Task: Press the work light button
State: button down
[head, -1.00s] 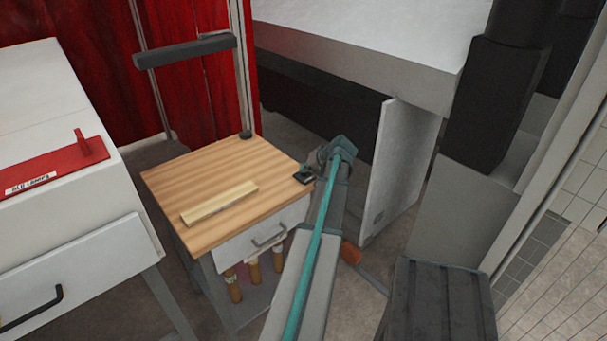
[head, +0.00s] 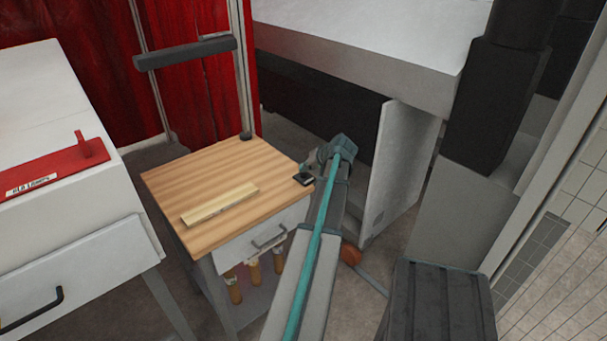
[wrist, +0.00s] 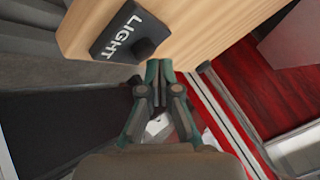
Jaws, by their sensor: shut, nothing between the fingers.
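The work light button is a small black box lettered LIGHT with a dark round knob; in the wrist view the box (wrist: 118,32) sits at the edge of the wooden table top and its knob (wrist: 145,48) is at its lower right. In the head view the box (head: 303,179) is at the table's right corner. My gripper (wrist: 160,66) is shut and empty, its fingertips close below the knob in the picture; I cannot tell whether they touch it. In the head view my gripper (head: 311,163) is beside the box, partly hidden by my arm.
The wooden table (head: 185,172) carries a pale wooden bar (head: 220,206) and has a drawer (head: 262,238). A dark lamp bar (head: 185,51) stands above its back. A white cabinet with a red tray (head: 50,171) is on the left. A grey panel (head: 400,170) stands right of my arm.

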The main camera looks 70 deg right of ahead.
aim_at(305, 174)
jog(key=shift+r+p, duration=1.25)
jog(key=shift+r, duration=1.7)
